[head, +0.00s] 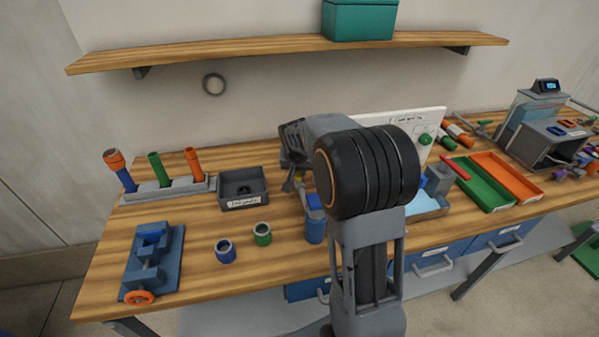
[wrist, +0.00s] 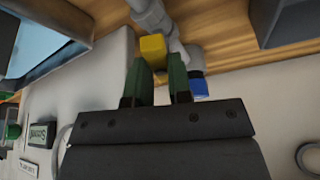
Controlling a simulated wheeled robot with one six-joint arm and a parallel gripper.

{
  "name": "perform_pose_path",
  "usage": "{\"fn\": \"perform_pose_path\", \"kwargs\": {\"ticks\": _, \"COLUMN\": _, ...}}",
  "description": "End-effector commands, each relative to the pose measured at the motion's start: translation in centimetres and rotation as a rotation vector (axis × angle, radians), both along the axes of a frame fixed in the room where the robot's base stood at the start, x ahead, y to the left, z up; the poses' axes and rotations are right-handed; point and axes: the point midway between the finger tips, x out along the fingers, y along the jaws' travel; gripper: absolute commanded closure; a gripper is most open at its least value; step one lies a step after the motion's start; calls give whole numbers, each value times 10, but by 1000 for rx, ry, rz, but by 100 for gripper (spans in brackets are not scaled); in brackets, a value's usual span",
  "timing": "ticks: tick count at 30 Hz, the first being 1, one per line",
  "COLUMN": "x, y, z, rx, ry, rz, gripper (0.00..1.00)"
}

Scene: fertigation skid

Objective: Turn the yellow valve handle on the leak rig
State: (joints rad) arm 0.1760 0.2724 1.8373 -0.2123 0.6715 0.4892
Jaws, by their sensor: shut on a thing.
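The yellow valve handle (wrist: 152,46) shows in the wrist view as a small block at the tips of my gripper (wrist: 159,66). My gripper's two green-padded fingers are closed on it, with a narrow gap between them. A grey pipe (wrist: 154,14) of the leak rig runs beside the handle, and a blue part (wrist: 198,86) sits to the right of the fingers. In the head view my arm covers most of the rig; only a bit of yellow (head: 299,178) shows beside my gripper (head: 290,182). The handle's exact angle is hard to tell.
A black open box (head: 243,203) stands left of my gripper. Green (head: 482,184) and orange (head: 507,177) trays lie to the right. A shelf (head: 200,56) hangs above.

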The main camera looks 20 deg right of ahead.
Motion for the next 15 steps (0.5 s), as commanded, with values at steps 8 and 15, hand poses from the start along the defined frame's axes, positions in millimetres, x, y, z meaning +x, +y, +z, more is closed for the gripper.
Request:
{"fn": "perform_pose_path", "kwargs": {"ticks": 8, "x": 3, "y": 3, "z": -4, "rx": -1, "ry": -3, "rz": -262, "gripper": 100}}
{"fn": "perform_pose_path", "kwargs": {"ticks": 15, "x": 5, "y": 4, "z": -3, "rx": -2, "ry": -2, "rz": -490, "gripper": 100}}
